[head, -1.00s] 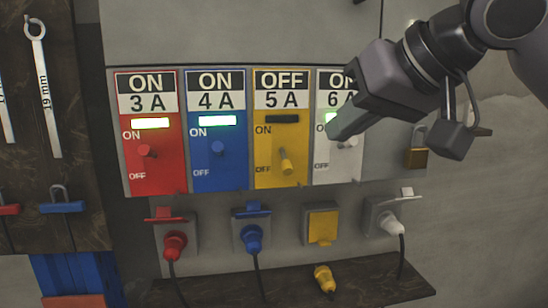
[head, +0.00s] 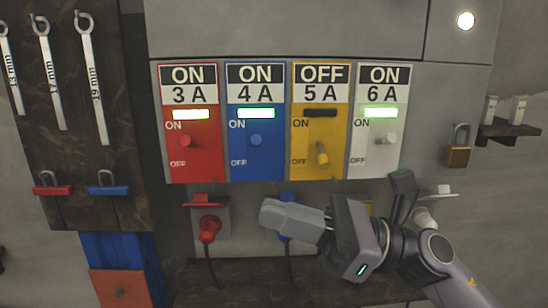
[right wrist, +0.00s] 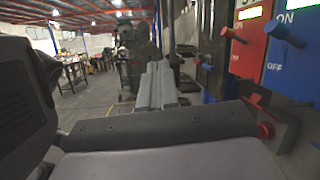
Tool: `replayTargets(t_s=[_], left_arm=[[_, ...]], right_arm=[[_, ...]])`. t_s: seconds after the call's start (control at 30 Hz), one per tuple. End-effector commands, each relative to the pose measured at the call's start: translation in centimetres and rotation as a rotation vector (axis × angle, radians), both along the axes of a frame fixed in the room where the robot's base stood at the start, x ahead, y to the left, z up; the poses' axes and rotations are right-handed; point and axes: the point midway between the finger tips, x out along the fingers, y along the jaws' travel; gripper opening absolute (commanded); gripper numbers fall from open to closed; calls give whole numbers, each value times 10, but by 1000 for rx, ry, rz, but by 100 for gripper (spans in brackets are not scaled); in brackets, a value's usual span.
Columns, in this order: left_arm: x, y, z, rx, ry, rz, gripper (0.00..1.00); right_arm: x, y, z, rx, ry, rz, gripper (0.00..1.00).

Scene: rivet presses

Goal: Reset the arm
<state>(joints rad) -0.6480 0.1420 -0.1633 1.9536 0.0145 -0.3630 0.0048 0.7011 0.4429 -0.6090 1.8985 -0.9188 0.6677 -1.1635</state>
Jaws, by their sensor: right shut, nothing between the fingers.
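My right gripper (head: 268,216) is in the lower middle of the head view, below the switch panel. Its fingers are together with nothing between them and point left. It covers most of the blue plug and the yellow socket. In the right wrist view the shut fingers (right wrist: 158,85) reach forward over a blurred hall floor. The panel has a red 3 A switch (head: 190,150), a blue 4 A switch (head: 257,155), a yellow 5 A switch (head: 318,135) and a white 6 A switch (head: 378,155). The yellow one reads OFF with a dark lamp; the others read ON with lit lamps. My left gripper is out of view.
A red plug (head: 208,230) sits in its socket beneath the panel. A brass padlock (head: 458,148) hangs at the right. Wrenches (head: 93,75), a red padlock (head: 52,189) and a blue padlock (head: 108,188) hang on the left board. A dark shelf (head: 235,284) runs below the sockets.

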Motion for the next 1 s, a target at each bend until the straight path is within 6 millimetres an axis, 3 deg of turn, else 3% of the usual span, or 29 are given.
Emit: replayTargets(t_s=[0.27, 0.4, 0.57, 0.77, 0.9, 1.0], left_arm=[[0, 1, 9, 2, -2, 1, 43], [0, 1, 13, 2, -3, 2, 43], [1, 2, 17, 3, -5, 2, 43], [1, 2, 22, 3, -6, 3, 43], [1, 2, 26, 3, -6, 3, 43], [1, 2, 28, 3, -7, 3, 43]], right_arm=[[38, -41, -51, 410, 775, -16, 0], [53, -68, -98, 635, 1153, -31, 0], [56, -102, -170, 921, 1565, -58, 0], [26, -141, -275, 1335, 2029, -116, 0], [-19, -165, -348, 1672, 2294, -178, 0], [-57, -177, -389, 1901, 2422, -227, 0]])
